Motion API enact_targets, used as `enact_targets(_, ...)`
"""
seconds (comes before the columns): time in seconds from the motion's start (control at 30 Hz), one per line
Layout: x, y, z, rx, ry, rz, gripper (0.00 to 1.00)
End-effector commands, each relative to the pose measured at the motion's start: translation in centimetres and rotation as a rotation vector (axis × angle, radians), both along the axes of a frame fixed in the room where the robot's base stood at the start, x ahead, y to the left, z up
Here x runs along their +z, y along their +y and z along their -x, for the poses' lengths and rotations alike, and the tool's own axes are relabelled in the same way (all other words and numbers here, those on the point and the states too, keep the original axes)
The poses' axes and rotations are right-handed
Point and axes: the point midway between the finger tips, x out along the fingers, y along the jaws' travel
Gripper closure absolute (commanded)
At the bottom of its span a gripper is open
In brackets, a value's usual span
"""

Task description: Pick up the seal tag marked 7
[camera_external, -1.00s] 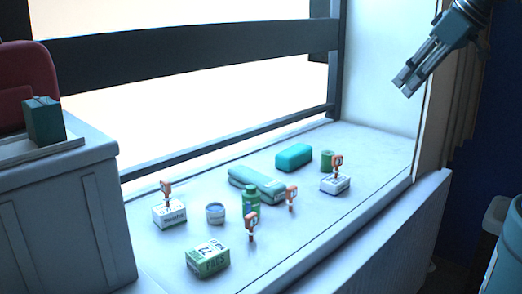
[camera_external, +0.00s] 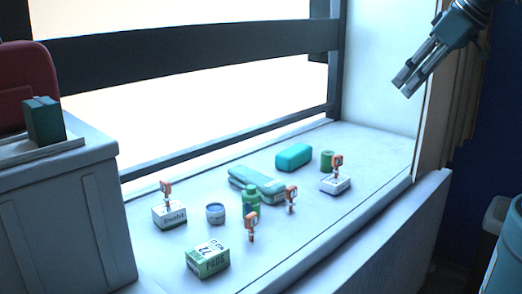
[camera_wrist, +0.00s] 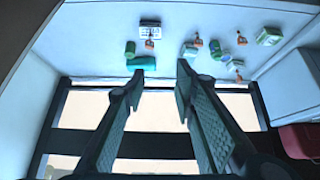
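Several orange seal tags stand on the pale shelf. In the external view one is on a white box at the left (camera_external: 166,188), one is near the front (camera_external: 251,221), one is right of the green bottle (camera_external: 291,193), and one is on a white box at the right (camera_external: 337,161). The wrist view also shows orange tags, one of them beside a box (camera_wrist: 150,43). Their numbers are too small to read. My gripper (camera_external: 404,84) is high at the upper right, well apart from the tags. In the wrist view its fingers (camera_wrist: 162,72) are apart with nothing between them.
Among the tags stand a green bottle (camera_external: 251,201), a small jar (camera_external: 215,214), a green-and-white box (camera_external: 207,260), a teal pouch (camera_external: 262,186), a teal case (camera_external: 293,157) and a green cylinder (camera_external: 327,161). A grey cabinet (camera_external: 75,215) is at left. The shelf's right end is clear.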

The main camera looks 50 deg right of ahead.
Motion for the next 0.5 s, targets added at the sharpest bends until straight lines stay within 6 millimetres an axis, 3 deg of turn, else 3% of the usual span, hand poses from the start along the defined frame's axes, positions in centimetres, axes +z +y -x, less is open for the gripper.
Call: enact_targets(0.5,-0.1,0.5,-1.1,0.055,0.031,0.040,0.72)
